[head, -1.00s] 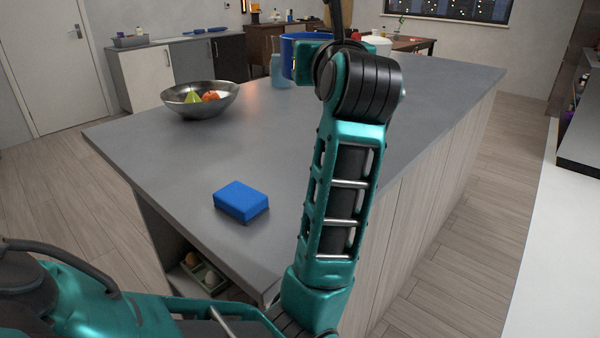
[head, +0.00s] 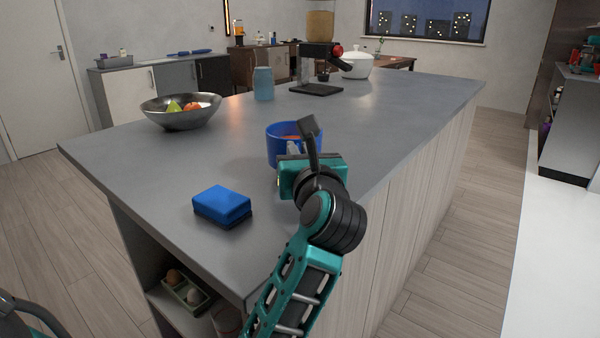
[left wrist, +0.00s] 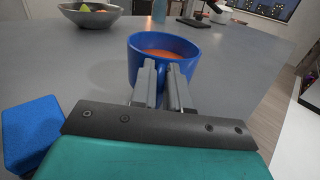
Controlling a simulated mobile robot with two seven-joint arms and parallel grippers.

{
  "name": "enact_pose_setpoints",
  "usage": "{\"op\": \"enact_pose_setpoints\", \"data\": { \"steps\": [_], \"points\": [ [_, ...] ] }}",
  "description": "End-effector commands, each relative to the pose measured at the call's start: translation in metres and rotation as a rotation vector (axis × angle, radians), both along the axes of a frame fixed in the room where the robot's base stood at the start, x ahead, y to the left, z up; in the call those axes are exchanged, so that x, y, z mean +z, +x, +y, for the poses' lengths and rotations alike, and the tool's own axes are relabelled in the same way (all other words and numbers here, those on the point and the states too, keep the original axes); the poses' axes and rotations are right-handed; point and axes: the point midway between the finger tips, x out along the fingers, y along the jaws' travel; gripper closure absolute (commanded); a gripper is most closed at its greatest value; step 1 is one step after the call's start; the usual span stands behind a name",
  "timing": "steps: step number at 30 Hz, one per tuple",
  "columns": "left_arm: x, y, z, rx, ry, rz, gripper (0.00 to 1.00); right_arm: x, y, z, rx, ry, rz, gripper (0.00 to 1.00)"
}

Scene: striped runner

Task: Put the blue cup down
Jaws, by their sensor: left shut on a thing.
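The blue cup (head: 279,150) is upright at the grey counter (head: 190,160), with reddish-brown contents inside. It also shows in the left wrist view (left wrist: 150,47), with the liquid level. My left gripper (head: 293,148) is shut on the near side of the cup, apparently at its handle; in the left wrist view the two fingers (left wrist: 160,82) close around that part. The cup's base is at or just above the counter top; I cannot tell whether it touches. My right gripper is in neither view.
A blue sponge-like block (head: 222,206) lies on the counter left of the cup. A metal fruit bowl (head: 181,118), a blue jar (head: 263,84), a blender-like machine (head: 318,70) and a white pot (head: 357,66) stand farther back. The counter around the cup is clear.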

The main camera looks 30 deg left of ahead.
Motion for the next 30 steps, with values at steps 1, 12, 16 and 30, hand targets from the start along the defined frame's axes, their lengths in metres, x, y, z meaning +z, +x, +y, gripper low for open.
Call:
{"op": "enact_pose_setpoints", "data": {
  "steps": [1,12,16,30],
  "points": [
    [-0.011,0.0,0.0,0.0,0.006,0.0,1.0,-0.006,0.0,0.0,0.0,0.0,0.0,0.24],
    [-0.026,0.0,0.0,0.0,0.004,-0.005,1.0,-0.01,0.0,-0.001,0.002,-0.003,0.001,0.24],
    [-0.028,0.0,0.0,0.0,0.003,-0.004,1.0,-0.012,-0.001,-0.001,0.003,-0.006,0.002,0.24],
    [-0.03,0.0,0.0,0.0,0.0,0.001,0.59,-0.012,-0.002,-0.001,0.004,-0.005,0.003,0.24]
  ]
}}
